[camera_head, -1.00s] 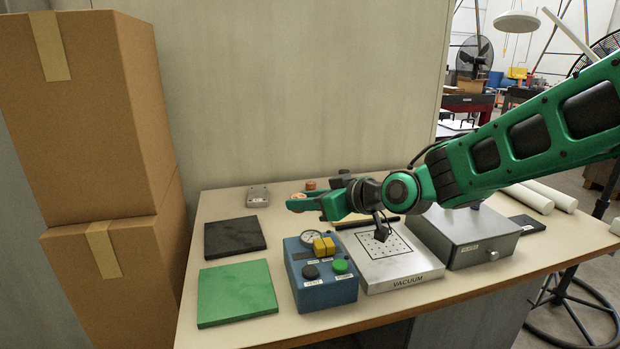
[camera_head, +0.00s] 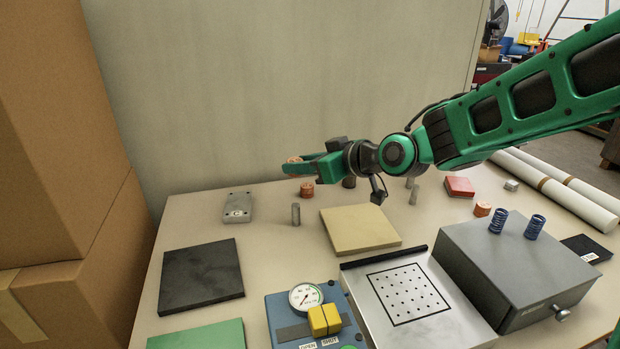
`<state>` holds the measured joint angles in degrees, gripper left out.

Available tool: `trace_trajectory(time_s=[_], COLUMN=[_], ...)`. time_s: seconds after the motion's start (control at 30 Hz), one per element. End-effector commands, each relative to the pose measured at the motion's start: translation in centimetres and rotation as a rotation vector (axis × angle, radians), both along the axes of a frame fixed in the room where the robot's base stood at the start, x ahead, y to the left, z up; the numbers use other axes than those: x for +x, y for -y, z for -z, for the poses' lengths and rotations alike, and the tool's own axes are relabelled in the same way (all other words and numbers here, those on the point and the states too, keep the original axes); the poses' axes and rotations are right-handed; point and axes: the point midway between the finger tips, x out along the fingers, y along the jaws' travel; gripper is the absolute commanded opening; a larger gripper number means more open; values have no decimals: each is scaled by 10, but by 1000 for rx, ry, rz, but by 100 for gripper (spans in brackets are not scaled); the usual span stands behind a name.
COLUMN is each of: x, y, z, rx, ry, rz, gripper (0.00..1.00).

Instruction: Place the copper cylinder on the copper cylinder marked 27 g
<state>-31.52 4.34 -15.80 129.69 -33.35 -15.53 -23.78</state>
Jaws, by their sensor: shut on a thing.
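My gripper (camera_head: 300,168) is shut on a copper cylinder (camera_head: 293,160), which is mostly hidden by the green fingers. It is held above the back of the table. Another copper cylinder (camera_head: 307,190) stands upright on the table just below the gripper and slightly to the right in the picture. The held cylinder looks apart from it. A third, short copper cylinder (camera_head: 482,209) stands at the right, beside the grey box. No mass marking is legible on any of them.
Grey metal cylinders (camera_head: 296,214) stand near the gripper. A grey plate (camera_head: 238,207), a beige block (camera_head: 360,229), a black slab (camera_head: 202,276), a gauge box (camera_head: 290,325), a vacuum plate (camera_head: 440,318) and a grey drawer box (camera_head: 515,265) fill the table. A red block (camera_head: 459,187) lies at the back.

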Motion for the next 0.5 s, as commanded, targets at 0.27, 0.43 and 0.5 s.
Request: trace_trajectory(time_s=[0.27,0.43,0.5], x=[19,49,61], y=[5,14,17], z=[12,29,36], rx=[0,-1,-1], ry=[-2,-2,-1], rz=[5,9,10], gripper=[0,0,0])
